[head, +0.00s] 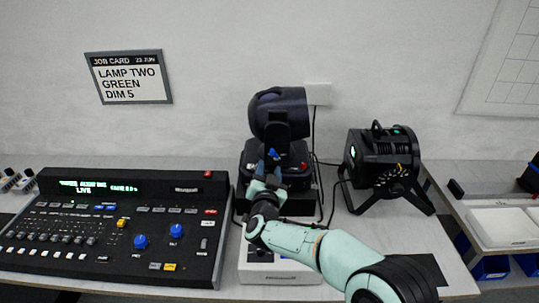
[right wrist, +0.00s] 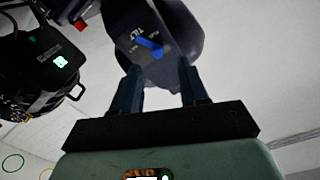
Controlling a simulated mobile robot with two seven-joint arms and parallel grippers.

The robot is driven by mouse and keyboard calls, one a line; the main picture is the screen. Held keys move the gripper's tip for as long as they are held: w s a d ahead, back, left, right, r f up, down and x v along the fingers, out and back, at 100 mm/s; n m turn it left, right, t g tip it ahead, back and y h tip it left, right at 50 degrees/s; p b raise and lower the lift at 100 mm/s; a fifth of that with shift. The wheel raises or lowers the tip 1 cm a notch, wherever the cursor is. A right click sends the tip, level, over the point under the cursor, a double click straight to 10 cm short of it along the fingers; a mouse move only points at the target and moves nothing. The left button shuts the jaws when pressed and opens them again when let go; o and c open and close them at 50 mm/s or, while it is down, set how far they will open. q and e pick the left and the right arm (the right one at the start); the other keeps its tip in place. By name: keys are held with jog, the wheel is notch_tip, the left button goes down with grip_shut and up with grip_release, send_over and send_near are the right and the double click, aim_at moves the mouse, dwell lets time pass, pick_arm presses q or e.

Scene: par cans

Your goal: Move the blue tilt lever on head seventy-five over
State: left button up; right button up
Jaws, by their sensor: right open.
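The moving-head lamp (head: 279,108) stands on its base behind the desk; I cannot read a number on it. Its blue tilt lever (right wrist: 150,47) shows in the right wrist view on a dark plate marked TILT, slanting down to the right. In the head view the lever (head: 273,153) is a small blue spot just above my right gripper (head: 268,176). My right gripper (right wrist: 159,70) is open and empty, its two fingers pointing at the plate. The lever lies beyond the fingertips, roughly between them, apparently untouched. My left gripper is not in view.
A lighting console (head: 115,228) with blue knobs is at the left. A black par can (head: 383,160) on a stand is at the right, with cables between it and the lamp. A job card (head: 128,77) hangs on the wall. A white box (head: 280,272) sits below my right arm.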

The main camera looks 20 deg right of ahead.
aim_at(274, 155)
jog(key=p+x, duration=0.1)
jog(key=x, duration=0.5)
jog(key=shift+w+p, duration=0.3)
jog(key=shift+w, duration=0.05)
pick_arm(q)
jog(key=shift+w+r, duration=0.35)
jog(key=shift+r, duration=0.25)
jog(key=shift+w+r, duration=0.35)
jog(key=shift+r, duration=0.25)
pick_arm(e)
jog(key=shift+r, duration=0.1)
grip_shut()
